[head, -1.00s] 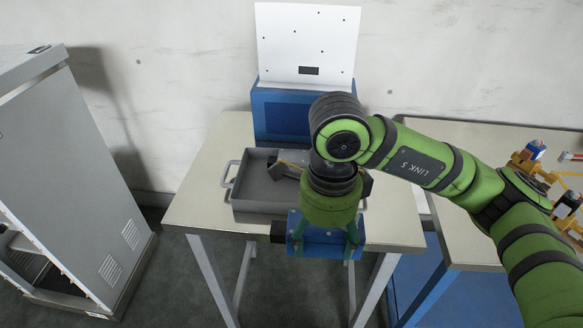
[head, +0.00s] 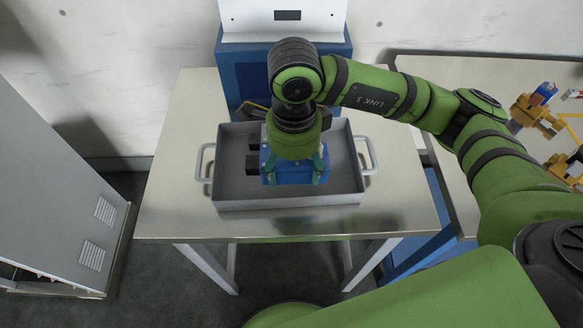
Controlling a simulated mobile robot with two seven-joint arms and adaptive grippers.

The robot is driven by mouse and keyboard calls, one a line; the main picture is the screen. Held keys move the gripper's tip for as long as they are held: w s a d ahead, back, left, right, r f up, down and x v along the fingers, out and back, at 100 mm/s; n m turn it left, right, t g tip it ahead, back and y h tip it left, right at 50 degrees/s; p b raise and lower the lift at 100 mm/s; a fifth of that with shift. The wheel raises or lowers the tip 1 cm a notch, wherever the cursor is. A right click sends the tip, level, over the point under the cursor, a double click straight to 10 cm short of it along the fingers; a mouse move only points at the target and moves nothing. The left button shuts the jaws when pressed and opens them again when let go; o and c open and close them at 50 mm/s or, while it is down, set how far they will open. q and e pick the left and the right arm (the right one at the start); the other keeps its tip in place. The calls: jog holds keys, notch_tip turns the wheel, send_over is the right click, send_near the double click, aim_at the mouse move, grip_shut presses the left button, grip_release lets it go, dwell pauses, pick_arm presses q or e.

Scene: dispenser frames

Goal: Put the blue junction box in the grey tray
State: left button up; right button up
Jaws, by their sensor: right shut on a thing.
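The blue junction box (head: 293,174) is in my right gripper (head: 295,168), whose green fingers are shut on it from both sides. The grey tray (head: 290,204) with two side handles lies on the table. The box is over the tray's interior in the picture; I cannot tell whether it touches the tray floor. Part of the box's top is hidden by the gripper and wrist. My left gripper is not in view.
A blue cabinet with a white panel (head: 285,15) stands behind the tray. A second table (head: 470,75) at right holds orange fixtures (head: 537,115). A grey cabinet (head: 55,190) stands at left.

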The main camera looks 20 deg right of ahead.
aim_at(293, 178)
jog(key=shift+f, duration=0.4)
notch_tip(293, 178, down, 3)
jog(key=shift+w+f+p, duration=0.15)
jog(key=shift+p, duration=0.35)
jog(key=shift+f, duration=0.2)
jog(key=shift+f+b, duration=0.2)
jog(key=shift+b, duration=0.1)
jog(key=o, duration=1.3)
jog(key=shift+r, duration=0.1)
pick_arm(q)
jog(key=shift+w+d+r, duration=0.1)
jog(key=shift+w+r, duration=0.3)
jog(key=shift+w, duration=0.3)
